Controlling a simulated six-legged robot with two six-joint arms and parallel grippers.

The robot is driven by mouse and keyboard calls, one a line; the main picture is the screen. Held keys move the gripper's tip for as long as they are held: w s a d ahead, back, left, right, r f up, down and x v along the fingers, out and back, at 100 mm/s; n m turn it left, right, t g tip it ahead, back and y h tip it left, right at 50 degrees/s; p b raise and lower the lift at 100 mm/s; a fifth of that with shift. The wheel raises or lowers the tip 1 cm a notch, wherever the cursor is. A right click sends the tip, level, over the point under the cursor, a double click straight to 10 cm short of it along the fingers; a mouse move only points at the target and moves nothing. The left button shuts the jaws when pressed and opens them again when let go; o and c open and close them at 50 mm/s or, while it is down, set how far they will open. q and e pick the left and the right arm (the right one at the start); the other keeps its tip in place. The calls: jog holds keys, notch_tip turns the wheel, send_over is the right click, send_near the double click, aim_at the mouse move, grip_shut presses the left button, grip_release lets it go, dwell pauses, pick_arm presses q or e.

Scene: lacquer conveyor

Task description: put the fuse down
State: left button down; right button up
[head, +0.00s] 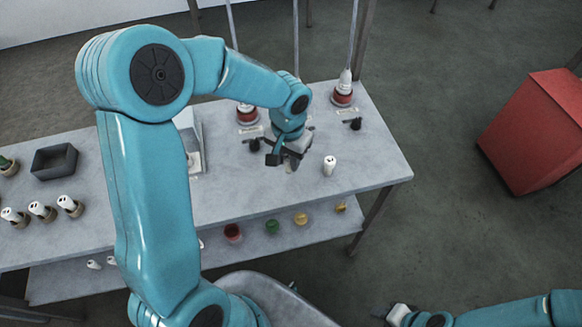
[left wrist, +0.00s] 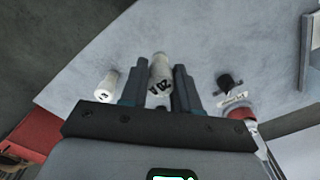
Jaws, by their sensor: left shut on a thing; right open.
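My left gripper (head: 288,158) is low over the right part of the grey table (head: 376,165). In the left wrist view its two fingers (left wrist: 160,92) are shut on a white fuse (left wrist: 161,78) marked "20 A". In the head view the gripper mostly hides this fuse, and I cannot tell whether it touches the table. Another white fuse (head: 330,165) stands just right of the gripper; it also shows in the left wrist view (left wrist: 107,86). My right gripper (head: 390,312) is open and empty at the bottom edge, away from the table.
Black holders (head: 354,123) with small labels and red-and-white lamps (head: 343,92) line the back edge. A dark tray (head: 54,162) and several white-topped fuses (head: 42,211) are at the left. Coloured pieces (head: 272,227) sit on the lower shelf. A red cabinet (head: 535,130) stands at right.

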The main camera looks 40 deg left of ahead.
aim_at(289, 170)
pick_arm(q)
jog(key=shift+a+f, duration=0.15)
jog(key=shift+f, duration=0.3)
jog(key=f, duration=0.3)
jog(key=shift+d+f, duration=0.25)
jog(key=shift+d, duration=0.1)
jog(key=shift+f, duration=0.3)
jog(key=shift+a+f, duration=0.1)
jog(key=shift+a, duration=0.15)
jog(key=shift+d, duration=0.1)
jog(key=shift+d+f, duration=0.1)
jog(key=shift+f, duration=0.1)
jog(key=c, duration=0.8)
grip_release()
jog(key=shift+w, duration=0.1)
jog(key=shift+r, duration=0.1)
